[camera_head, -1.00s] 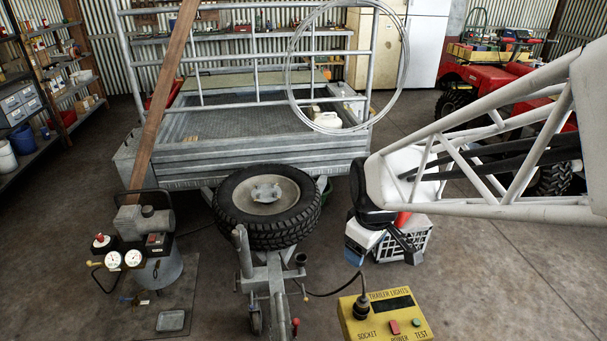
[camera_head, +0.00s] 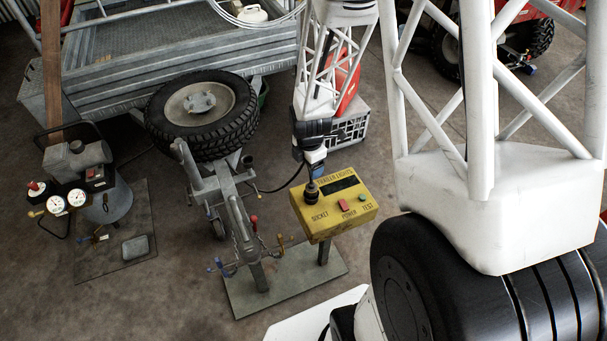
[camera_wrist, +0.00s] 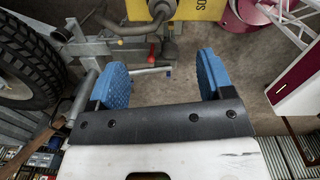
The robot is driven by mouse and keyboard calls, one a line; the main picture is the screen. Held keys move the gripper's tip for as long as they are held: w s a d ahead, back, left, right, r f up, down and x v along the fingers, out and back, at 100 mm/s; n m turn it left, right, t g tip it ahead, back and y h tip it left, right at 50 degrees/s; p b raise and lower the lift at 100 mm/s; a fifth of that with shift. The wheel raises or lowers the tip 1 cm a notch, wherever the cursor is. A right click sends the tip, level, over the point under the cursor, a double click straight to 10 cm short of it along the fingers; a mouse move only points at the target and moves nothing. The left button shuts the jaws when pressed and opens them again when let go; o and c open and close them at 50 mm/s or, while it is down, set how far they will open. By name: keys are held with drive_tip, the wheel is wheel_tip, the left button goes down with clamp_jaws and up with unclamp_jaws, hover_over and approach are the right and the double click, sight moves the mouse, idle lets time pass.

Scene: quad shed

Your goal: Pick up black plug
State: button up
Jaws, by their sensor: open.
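The black plug (camera_head: 311,191) stands upright in the socket at the left of the yellow trailer-lights box (camera_head: 322,221), with a black cable running left from it. In the wrist view the plug (camera_wrist: 159,9) is at the top edge, partly cut off, against the yellow box (camera_wrist: 188,9). My gripper (camera_head: 317,168) is just behind and above the plug in the head view, its blue fingertip partly hidden. In the wrist view my gripper (camera_wrist: 164,76) has its two blue fingers wide apart with nothing between them; the plug lies beyond them.
The trailer tongue (camera_head: 236,205) and spare tyre (camera_head: 203,103) are left of the box. A crate (camera_head: 348,126) stands behind my gripper. The compressor (camera_head: 85,185) is at far left.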

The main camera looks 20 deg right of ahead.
sight(312, 184)
drive_tip(key=f+n, duration=0.1)
drive_tip(key=f, duration=0.3)
drive_tip(key=d+f+n, duration=0.1)
drive_tip(key=f, duration=0.1)
drive_tip(key=shift+w+d+n, duration=0.1)
drive_tip(key=shift+n, duration=0.2)
drive_tip(key=shift+f, duration=1.3)
drive_tip(key=shift+f, duration=2.55)
drive_tip(key=c, duration=1.1)
drive_tip(key=shift+o, duration=0.2)
